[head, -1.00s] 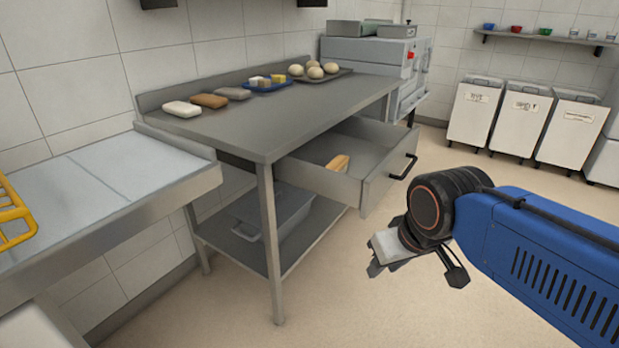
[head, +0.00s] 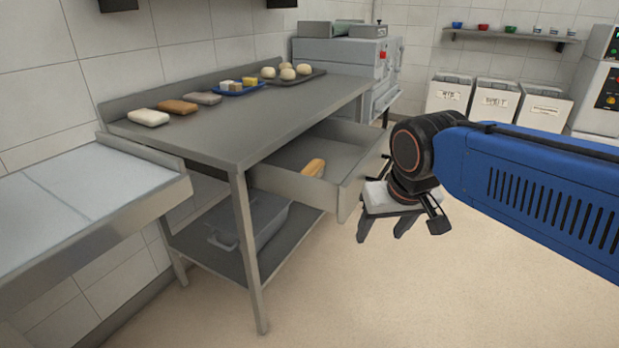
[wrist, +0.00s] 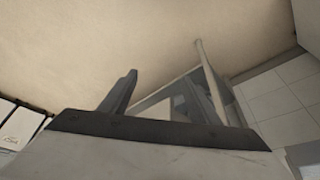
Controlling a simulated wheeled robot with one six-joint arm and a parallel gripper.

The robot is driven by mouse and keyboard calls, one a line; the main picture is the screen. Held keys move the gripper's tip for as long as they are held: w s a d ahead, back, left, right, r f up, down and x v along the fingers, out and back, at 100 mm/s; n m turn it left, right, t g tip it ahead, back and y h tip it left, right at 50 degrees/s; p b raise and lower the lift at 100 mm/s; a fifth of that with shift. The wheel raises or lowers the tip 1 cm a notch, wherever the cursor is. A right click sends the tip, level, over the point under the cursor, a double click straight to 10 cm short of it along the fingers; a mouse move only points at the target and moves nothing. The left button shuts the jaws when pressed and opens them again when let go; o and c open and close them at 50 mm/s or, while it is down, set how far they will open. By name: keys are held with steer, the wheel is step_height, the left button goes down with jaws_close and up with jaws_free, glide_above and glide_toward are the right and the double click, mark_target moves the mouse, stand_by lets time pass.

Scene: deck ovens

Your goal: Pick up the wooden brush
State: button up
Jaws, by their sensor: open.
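In the head view a light wooden piece (head: 313,168), likely the wooden brush, lies in the open drawer (head: 300,186) under the steel table. Only part of it shows over the drawer's front-left wall, so its shape is hard to tell. My gripper (head: 381,236) is open and empty, pointing down over the floor, to the right of the drawer and apart from it. In the wrist view my gripper's fingers (wrist: 165,98) are spread with nothing between them. The brush cannot be made out in the wrist view.
White bins (head: 497,97) stand at the back. The floor at front right is clear.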

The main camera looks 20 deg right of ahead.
steer(key=w+a+r+m, duration=0.1)
steer(key=w+r, duration=0.1)
steer(key=w, duration=0.2)
steer(key=w+a+r+m, duration=0.1)
steer(key=w+r, duration=0.2)
steer(key=w, duration=0.1)
steer(key=w+a+r+h, duration=0.1)
steer(key=w+r, duration=0.2)
steer(key=w, duration=0.1)
steer(key=shift+w+m+g, duration=0.3)
steer(key=shift+w+m, duration=0.05)
steer(key=shift+m, duration=0.05)
steer(key=m+h, duration=0.1)
steer(key=m, duration=0.3)
glide_toward(309, 169)
steer(key=shift+h, duration=0.3)
steer(key=x, duration=0.5)
steer(key=shift+a+x, duration=0.1)
steer(key=shift+x, duration=1.25)
steer(key=shift+a+x, duration=0.15)
steer(key=shift+x, duration=1.15)
steer(key=shift+s, duration=0.1)
steer(key=c, duration=1.2)
